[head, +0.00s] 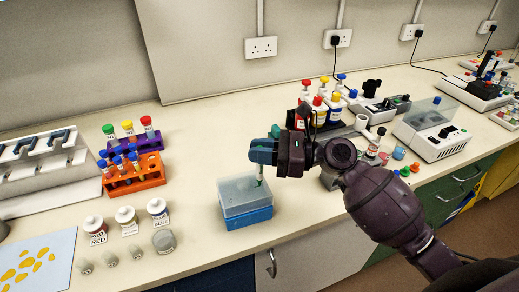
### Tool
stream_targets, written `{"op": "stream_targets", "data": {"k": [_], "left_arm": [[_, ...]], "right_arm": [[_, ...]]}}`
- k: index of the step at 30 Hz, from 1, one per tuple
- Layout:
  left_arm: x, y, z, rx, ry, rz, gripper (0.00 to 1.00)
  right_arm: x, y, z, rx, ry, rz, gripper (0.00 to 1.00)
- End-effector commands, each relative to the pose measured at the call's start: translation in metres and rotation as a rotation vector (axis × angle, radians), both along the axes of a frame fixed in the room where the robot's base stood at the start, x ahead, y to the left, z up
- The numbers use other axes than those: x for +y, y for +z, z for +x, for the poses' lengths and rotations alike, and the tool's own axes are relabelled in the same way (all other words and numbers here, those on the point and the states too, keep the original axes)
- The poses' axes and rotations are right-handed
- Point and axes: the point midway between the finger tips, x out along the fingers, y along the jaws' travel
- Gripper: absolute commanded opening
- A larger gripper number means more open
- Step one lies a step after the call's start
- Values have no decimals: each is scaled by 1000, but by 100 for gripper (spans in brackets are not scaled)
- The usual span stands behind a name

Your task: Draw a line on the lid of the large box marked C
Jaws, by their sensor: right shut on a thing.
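A blue box (248,217) with a clear greyish lid (241,189) stands near the front edge of the bench. I cannot read any letter on it. My right gripper (262,154) is above the far right part of the lid. I cannot tell whether the pen's tip touches the lid. No drawn line can be made out on the lid. My left gripper is not in view.
An orange rack (150,183) and a purple rack (150,146) of tubes stand left. Red-, yellow- and blue-capped bottles (335,104) stand behind my right arm.

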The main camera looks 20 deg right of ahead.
Motion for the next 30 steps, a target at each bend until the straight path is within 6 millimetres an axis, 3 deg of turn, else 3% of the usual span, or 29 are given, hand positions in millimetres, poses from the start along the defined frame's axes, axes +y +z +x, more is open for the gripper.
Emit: {"op": "stream_targets", "data": {"k": [30], "left_arm": [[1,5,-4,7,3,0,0]], "right_arm": [[-5,-1,0,1,-1,-3,0]]}}
